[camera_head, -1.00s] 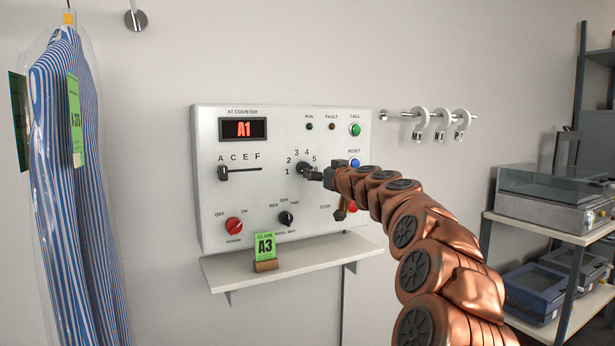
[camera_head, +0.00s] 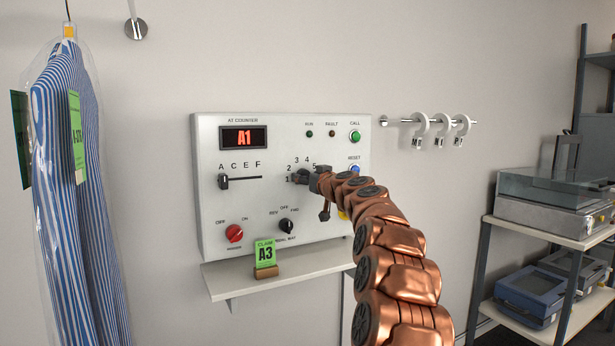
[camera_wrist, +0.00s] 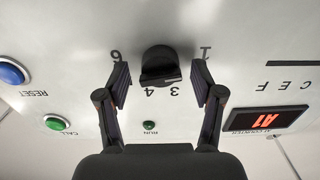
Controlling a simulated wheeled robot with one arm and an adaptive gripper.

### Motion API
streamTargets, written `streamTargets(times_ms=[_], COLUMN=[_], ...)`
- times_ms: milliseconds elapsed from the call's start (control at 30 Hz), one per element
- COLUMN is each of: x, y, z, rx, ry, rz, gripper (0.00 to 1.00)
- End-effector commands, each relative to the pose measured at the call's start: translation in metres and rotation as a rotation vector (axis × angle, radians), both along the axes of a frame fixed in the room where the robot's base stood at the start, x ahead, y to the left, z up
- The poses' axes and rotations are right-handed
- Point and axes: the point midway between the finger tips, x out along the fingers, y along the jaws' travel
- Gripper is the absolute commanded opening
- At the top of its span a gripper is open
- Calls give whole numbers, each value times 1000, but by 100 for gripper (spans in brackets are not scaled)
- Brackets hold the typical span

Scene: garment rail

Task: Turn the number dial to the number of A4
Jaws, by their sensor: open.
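The black number dial (camera_head: 301,176) sits on the white control panel (camera_head: 212,150), ringed by numbers. It also shows in the wrist view (camera_wrist: 160,62), where the picture is upside down. My gripper (camera_head: 313,181) is open in front of the dial. In the wrist view its two fingers (camera_wrist: 161,84) stand on either side of the dial, with visible gaps and no clear contact. The red display (camera_head: 244,138) reads A1. The letter slider (camera_head: 223,182) is at A. A green card (camera_head: 265,253) on the shelf reads A3. The dial's pointer direction is hard to make out.
Below the dial are a red knob (camera_head: 234,233) and a black knob (camera_head: 287,226). Green (camera_head: 355,136) and blue buttons lie to the right. Ring tags (camera_head: 441,124) hang on a rail at right. A striped shirt (camera_head: 70,190) hangs at left. A rack (camera_head: 560,235) stands at far right.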

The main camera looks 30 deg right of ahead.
Motion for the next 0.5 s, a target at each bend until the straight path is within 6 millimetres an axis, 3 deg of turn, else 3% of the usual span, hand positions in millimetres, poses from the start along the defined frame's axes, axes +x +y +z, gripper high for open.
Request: streamTargets(times_ms=[333,500], x=[2,2], y=[0,0], z=[0,0], rx=[1,1], ry=[0,0], rz=[1,1], gripper=[67,49])
